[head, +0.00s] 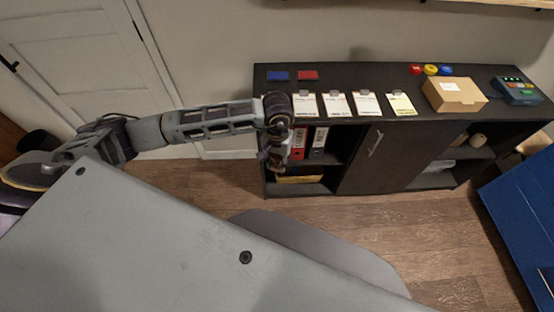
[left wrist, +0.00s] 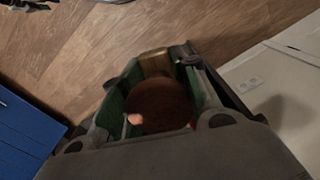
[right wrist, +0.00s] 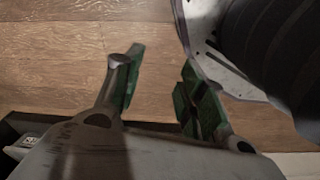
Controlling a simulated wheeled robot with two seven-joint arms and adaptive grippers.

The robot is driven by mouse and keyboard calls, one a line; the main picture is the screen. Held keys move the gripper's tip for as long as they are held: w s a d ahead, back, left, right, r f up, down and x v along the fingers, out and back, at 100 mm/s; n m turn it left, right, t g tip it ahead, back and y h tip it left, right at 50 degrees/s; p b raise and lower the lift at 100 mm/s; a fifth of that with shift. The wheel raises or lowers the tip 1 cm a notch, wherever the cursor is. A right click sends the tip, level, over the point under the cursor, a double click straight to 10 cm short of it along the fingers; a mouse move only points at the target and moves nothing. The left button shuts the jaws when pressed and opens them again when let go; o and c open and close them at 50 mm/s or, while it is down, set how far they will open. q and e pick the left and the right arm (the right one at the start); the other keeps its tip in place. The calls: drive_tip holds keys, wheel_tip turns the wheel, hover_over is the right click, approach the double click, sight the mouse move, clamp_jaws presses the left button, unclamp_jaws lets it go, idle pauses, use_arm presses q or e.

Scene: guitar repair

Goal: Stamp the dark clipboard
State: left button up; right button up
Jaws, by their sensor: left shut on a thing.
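My left gripper (head: 273,155) hangs at the front left edge of the dark cabinet, in front of the open shelf. In the left wrist view the left gripper (left wrist: 165,85) is shut on a round brown object (left wrist: 158,104), which looks like a stamp. Several clipboards with white sheets lie in a row on the cabinet top, from the leftmost clipboard (head: 305,106) to the rightmost clipboard (head: 400,104). I cannot tell which one is dark. My right gripper (right wrist: 160,75) is open and empty above the wooden floor.
A blue pad (head: 278,75) and a red pad (head: 308,75) lie behind the clipboards on the cabinet top (head: 345,78). Red, yellow (head: 430,70) and blue round items, a cardboard box (head: 454,95) and a device with buttons (head: 518,91) stand to the right.

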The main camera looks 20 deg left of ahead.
use_arm(q)
drive_tip(key=r+n, duration=0.1)
drive_tip(key=w+r+n+p, duration=0.1)
drive_tip(key=a+r+n+p, duration=0.1)
drive_tip(key=shift+w+r, duration=0.1)
drive_tip(key=shift+w, duration=0.2)
drive_tip(key=w+a+r+n, duration=0.1)
drive_tip(key=w+a+n, duration=0.1)
drive_tip(key=n, duration=1.2)
drive_tip(key=w+a+r+n, duration=0.2)
drive_tip(key=w+a+n, duration=0.1)
drive_tip(key=n, duration=1.1)
drive_tip(key=shift+w+a+r, duration=0.2)
drive_tip(key=shift+a+r, duration=0.1)
drive_tip(key=shift+a, duration=0.05)
use_arm(e)
drive_tip(key=s+d+f, duration=0.1)
drive_tip(key=s+f, duration=0.1)
drive_tip(key=s, duration=0.6)
drive_tip(key=s+d+f, duration=0.2)
drive_tip(key=s+f, duration=0.1)
drive_tip(key=s, duration=0.4)
drive_tip(key=shift+s+f, duration=0.3)
drive_tip(key=shift+s, duration=0.05)
use_arm(q)
drive_tip(key=shift+n, duration=0.5)
use_arm(e)
drive_tip(key=shift+w, duration=0.1)
